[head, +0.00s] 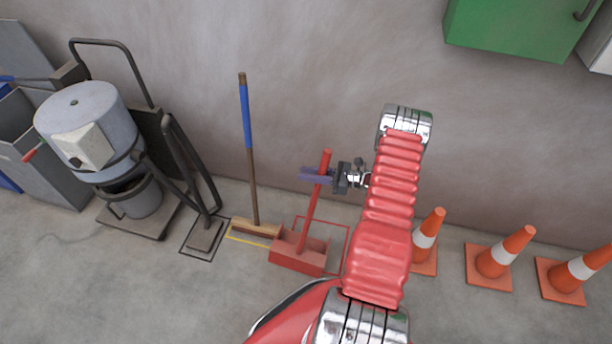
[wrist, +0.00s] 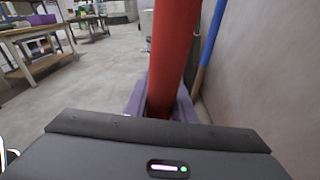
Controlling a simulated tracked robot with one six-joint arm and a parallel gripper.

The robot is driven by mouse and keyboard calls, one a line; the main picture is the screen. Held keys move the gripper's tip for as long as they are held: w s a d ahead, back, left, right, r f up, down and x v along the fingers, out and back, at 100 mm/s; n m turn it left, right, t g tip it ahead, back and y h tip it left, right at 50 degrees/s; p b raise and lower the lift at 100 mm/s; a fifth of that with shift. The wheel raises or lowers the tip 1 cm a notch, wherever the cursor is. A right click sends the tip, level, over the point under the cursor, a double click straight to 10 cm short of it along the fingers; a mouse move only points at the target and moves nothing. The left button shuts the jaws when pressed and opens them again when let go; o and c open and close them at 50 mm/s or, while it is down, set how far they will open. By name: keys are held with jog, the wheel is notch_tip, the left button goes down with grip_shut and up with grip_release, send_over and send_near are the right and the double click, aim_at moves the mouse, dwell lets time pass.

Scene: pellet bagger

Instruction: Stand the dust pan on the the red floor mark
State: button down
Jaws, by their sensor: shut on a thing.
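The red dust pan (head: 298,253) has a long red handle and a box-shaped pan. It stands nearly upright, its handle tilted a little to the right at the top. My gripper (head: 318,175) is shut on the upper handle, which also shows between the purple fingers in the wrist view (wrist: 171,60). The red floor mark (head: 347,250) is a thin red outline by the wall. The pan overlaps its left part and sticks out past its left and front sides. I cannot tell whether the pan touches the floor.
A broom (head: 250,150) with a blue grip stands left of the pan at a yellow floor mark (head: 248,240). A grey vacuum (head: 90,125) on a trolley is farther left. Several orange cones (head: 492,262) stand to the right of my arm. A green cabinet (head: 515,25) hangs above.

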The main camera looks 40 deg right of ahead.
jog(key=shift+a+f, duration=0.25)
jog(key=shift+f, duration=1.05)
dwell(0.5)
jog(key=c, duration=1.9)
grip_release()
jog(key=o, duration=0.5)
jog(key=shift+d+r, duration=0.1)
jog(key=shift+d, duration=0.1)
jog(key=shift+o, duration=0.5)
jog(key=o, duration=1.3)
jog(key=shift+w, duration=0.1)
jog(key=shift+d, duration=0.15)
jog(key=f+v, duration=0.1)
jog(key=v, duration=1.4)
jog(key=shift+s+d+f, duration=0.25)
jog(key=shift+s, duration=0.15)
